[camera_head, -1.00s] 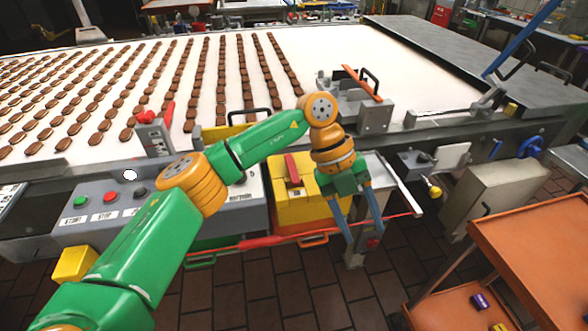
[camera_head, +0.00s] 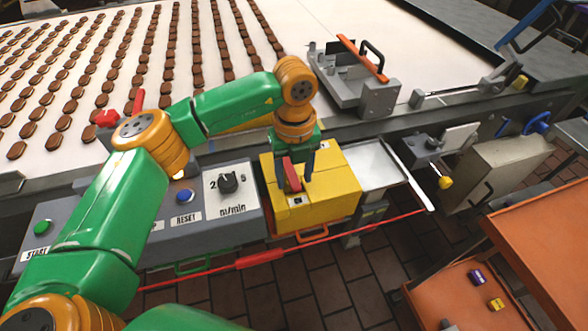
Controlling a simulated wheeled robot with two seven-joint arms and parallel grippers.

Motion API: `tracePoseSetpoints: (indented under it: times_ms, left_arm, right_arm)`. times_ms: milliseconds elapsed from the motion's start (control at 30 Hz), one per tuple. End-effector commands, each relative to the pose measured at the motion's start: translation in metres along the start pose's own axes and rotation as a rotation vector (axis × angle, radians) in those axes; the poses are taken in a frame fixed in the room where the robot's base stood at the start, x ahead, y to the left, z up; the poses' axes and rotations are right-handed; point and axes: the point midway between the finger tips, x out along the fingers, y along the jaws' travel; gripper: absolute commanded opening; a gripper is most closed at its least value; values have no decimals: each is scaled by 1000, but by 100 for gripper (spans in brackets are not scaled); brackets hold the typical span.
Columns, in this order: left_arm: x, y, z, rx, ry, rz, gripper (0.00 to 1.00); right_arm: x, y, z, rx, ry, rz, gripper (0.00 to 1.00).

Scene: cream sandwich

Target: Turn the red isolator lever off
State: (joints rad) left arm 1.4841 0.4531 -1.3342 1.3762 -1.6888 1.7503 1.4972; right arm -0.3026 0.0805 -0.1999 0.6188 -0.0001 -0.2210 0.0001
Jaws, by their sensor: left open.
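The red isolator lever (camera_head: 291,174) stands on top of a yellow box (camera_head: 334,203) beside the grey control panel. My left gripper (camera_head: 300,175) points down over the yellow box, with its blue fingers at the lever. The gripper is open, and I cannot tell whether a finger touches the lever. My right gripper is not in view.
The control panel (camera_head: 237,218) has a speed knob (camera_head: 228,183) and a blue reset button (camera_head: 185,196). The conveyor (camera_head: 300,20) carries rows of brown biscuits. A metal tray (camera_head: 375,165) lies right of the box. An orange cart (camera_head: 540,240) stands at right.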

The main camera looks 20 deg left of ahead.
Motion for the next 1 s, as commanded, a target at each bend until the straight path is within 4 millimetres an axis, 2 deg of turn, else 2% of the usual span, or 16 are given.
tracePoseSetpoints:
  times_ms: [167, 267, 300, 400, 1000]
  left_arm:
    - [1, 0, 0, 0, 0, 0, 57]
    - [1, 0, 0, 0, 1, -1, 33]
    - [1, 0, 0, 0, 1, -1, 22]
    - [0, 0, 0, 0, 1, -1, 0]
    - [0, 0, 0, 0, 1, -1, 0]
  right_arm:
    - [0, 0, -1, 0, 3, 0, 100]
    - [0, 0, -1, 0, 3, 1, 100]
    - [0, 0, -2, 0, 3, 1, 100]
    - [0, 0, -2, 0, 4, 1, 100]
    - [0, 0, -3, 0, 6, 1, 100]
